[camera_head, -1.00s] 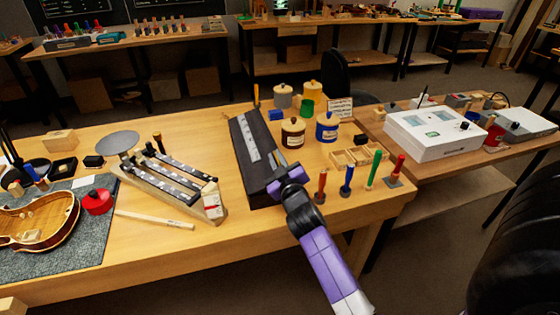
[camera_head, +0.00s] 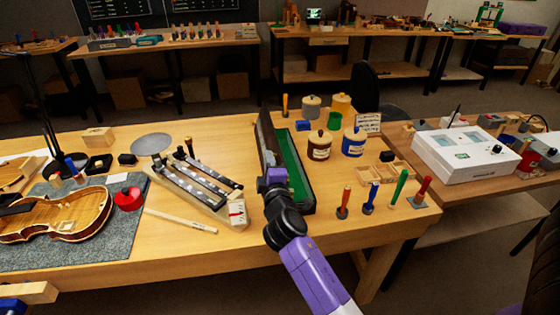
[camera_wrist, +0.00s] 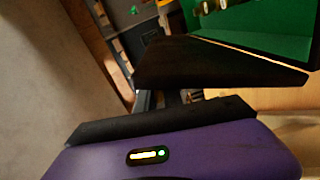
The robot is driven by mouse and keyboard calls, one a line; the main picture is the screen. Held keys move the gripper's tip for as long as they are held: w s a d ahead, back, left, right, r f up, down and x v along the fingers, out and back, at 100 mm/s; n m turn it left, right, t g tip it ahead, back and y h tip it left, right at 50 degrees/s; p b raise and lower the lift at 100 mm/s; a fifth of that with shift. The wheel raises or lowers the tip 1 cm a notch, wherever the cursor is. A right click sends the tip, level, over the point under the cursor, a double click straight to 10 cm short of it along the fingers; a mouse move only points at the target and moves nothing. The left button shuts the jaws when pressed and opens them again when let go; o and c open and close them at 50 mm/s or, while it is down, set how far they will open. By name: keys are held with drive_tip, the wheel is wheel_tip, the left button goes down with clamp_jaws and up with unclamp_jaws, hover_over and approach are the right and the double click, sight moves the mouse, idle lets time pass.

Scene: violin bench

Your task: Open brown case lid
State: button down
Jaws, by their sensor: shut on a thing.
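The long dark case stands on the workbench, its lid (camera_head: 266,138) raised nearly upright along the left side. The green-lined base (camera_head: 298,165) lies open to the right of the lid. My purple and black gripper (camera_head: 273,178) is at the near end of the lid and is shut on it; it hides that end and the exact contact. In the wrist view the green lining (camera_wrist: 270,32) shows at the upper right, beyond dark slanting shapes that I cannot clearly tell apart as lid or fingers.
Brown (camera_head: 319,145) and blue (camera_head: 354,142) jars stand right of the case. Upright tools with coloured handles (camera_head: 370,197) stand in front of a wooden divided tray (camera_head: 385,172). A wooden rack with dark strips (camera_head: 200,190) is on the left, beside a pale stick (camera_head: 180,220).

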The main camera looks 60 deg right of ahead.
drive_tip(key=shift+w+a+n, duration=0.75)
drive_tip(key=shift+w+n, duration=0.2)
drive_tip(key=shift+n, duration=0.05)
drive_tip(key=shift+w+a+n, duration=0.7)
drive_tip(key=shift+w+n, duration=0.2)
drive_tip(key=shift+n, duration=0.1)
drive_tip(key=c, duration=1.5)
unclamp_jaws()
drive_tip(key=shift+f, duration=0.2)
drive_tip(key=shift+s+a+f, duration=0.1)
drive_tip(key=b+v, duration=0.1)
drive_tip(key=v, duration=0.6)
drive_tip(key=shift+s+a, duration=0.2)
